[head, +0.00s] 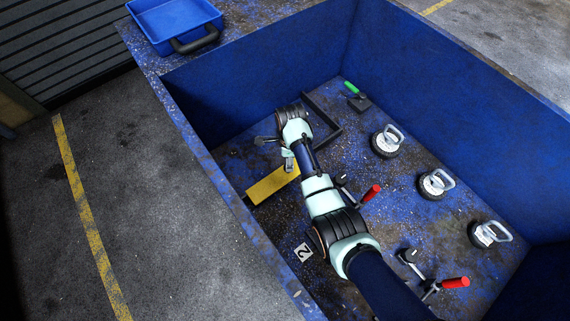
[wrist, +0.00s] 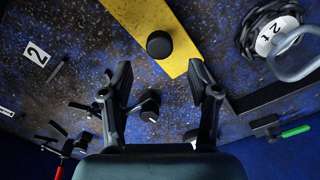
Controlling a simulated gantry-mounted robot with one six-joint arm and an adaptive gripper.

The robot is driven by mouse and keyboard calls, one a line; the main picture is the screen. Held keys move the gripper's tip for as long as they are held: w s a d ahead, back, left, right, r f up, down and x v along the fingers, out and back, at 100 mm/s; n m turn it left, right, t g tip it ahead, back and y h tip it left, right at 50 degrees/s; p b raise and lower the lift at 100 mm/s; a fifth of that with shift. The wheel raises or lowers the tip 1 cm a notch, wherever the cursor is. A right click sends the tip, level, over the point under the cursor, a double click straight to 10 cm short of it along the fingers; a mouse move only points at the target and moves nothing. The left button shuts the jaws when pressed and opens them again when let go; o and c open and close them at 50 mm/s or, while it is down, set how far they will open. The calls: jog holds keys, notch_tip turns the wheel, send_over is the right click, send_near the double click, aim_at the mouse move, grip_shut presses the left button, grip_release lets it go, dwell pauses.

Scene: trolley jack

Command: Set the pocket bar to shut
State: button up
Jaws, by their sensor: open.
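A flat yellow bar (head: 270,186) lies low in the blue bay, just below my gripper (head: 275,152) in the head view. In the wrist view the yellow bar (wrist: 145,18) runs diagonally, with a round black knob (wrist: 159,44) over it. The knob is ahead of and between the fingertips of my gripper (wrist: 160,75), which is open and empty. I see no contact with the knob. A dark angled bar (head: 328,128) lies beyond my wrist. No label shows which is the pocket bar; the knobbed yellow one looks likeliest.
Several round weights with handles (head: 437,184) stand along the right. Red-handled levers (head: 453,282) and a green-handled one (head: 353,89) stick up from the floor. High blue walls enclose the bay. A blue tray (head: 172,22) sits on the far-left rim.

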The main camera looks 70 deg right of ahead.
jog(key=b, duration=0.2)
send_over(278, 176)
jog(key=s+d, duration=0.3)
notch_tip(278, 176, down, 5)
jog(key=shift+d+f, duration=0.1)
jog(key=shift+f, duration=0.1)
grip_shut()
